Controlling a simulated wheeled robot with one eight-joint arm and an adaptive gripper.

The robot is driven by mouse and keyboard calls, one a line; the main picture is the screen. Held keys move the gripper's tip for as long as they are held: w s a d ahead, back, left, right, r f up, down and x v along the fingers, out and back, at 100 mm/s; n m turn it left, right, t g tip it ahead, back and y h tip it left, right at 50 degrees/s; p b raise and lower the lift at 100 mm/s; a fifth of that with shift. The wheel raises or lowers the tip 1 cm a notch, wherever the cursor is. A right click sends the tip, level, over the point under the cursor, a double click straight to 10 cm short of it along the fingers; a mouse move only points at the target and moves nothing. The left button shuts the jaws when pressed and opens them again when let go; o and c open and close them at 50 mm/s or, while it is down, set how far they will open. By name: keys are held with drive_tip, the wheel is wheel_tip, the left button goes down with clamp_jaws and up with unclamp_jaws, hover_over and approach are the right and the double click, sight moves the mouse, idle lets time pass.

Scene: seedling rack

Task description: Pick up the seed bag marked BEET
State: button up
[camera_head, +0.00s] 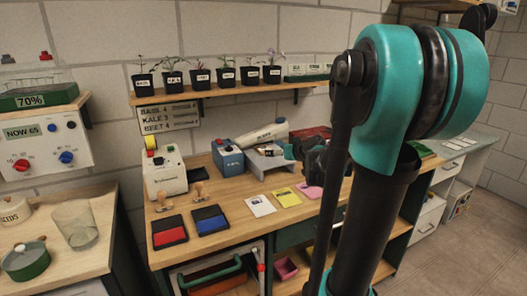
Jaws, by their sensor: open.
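I cannot make out a seed bag marked BEET in this view. A wall sign (169,117) reads BASIL 4, KALE 3, BEET 4. Flat white (261,206), yellow (286,197) and pink (309,190) pieces lie on the wooden bench; I cannot tell whether any is a seed bag. My gripper (313,160), dark and partly hidden behind my arm, is over the bench's back right part, open, with nothing visible in it. My large teal and black arm hides much of the right side.
Red (169,231) and blue (208,220) pads lie at the bench's front left. A beige machine (164,173) and a blue box (228,157) stand behind. Several potted seedlings stand on the wall shelf (230,91). A left counter holds a clear beaker (76,224) and a green pot (26,262).

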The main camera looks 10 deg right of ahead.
approach(264, 149)
drive_tip(key=x, duration=0.2)
drive_tip(key=shift+w+f, duration=0.3)
drive_tip(key=shift+f, duration=0.05)
drive_tip(key=shift+x, duration=2.65)
drive_tip(key=shift+r, duration=0.15)
drive_tip(key=shift+c, duration=0.3)
drive_tip(key=c, duration=1.2)
drive_tip(key=shift+r, duration=0.1)
